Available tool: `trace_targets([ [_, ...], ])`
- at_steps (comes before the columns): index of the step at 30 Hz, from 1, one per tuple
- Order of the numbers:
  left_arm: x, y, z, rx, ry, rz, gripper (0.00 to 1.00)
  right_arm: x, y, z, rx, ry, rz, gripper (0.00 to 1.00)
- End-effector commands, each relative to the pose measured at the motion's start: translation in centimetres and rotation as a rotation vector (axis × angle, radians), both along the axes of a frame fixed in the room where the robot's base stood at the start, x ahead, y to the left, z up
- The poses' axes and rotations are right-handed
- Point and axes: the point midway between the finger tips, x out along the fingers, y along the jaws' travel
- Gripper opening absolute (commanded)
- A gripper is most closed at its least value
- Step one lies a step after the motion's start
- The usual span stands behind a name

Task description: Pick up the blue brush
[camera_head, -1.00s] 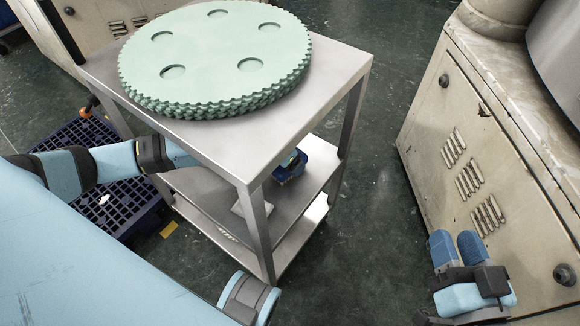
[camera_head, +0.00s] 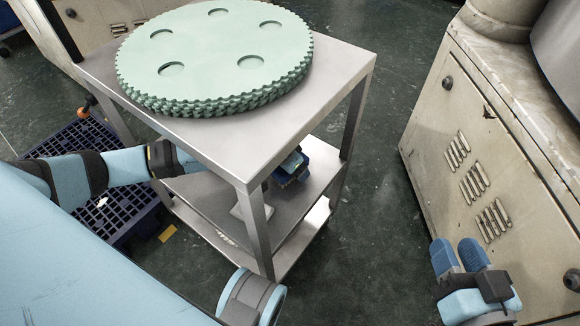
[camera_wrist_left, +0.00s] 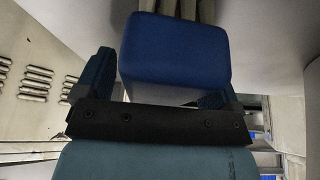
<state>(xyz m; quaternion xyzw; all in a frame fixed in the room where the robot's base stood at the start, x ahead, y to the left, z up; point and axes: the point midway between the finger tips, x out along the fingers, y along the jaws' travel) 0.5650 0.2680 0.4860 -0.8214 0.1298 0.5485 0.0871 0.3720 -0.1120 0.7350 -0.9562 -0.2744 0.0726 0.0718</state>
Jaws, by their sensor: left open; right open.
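A dark blue block-shaped thing, which I take for the blue brush (camera_head: 320,160), is on the middle shelf of the metal cart, partly under the top plate. In the left wrist view the blue brush (camera_wrist_left: 175,50) shows as a rounded blue block with a paler side, between my fingers. My left gripper (camera_head: 290,167) reaches in under the cart top from the left and is open around the block. The top plate and a cart leg hide part of my left forearm. My right gripper (camera_head: 461,252) is open and empty, to the right of the cart.
The metal cart (camera_head: 330,75) carries a stack of green toothed discs (camera_head: 215,60) on top. A beige machine cabinet (camera_head: 480,150) stands at the right. A dark blue pallet (camera_head: 85,160) lies at the left. The floor between cart and cabinet is clear.

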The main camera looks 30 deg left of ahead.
Motion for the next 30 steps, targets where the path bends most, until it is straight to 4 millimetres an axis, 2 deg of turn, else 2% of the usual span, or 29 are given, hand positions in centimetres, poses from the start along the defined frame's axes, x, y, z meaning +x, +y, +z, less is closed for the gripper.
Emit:
trace_targets([
  [22,-0.02,0.02,-0.36,0.0,0.0,0.0,0.88,0.0,0.01,0.74,0.001,0.001,0.0,0.43],
  [23,-0.02,0.02,-0.36,0.0,0.0,0.0,0.86,0.0,0.01,0.74,0.001,0.001,0.0,0.43],
  [30,-0.02,0.02,-0.36,0.0,0.0,0.0,0.32,-0.01,0.02,0.73,0.001,0.001,0.0,0.43],
])
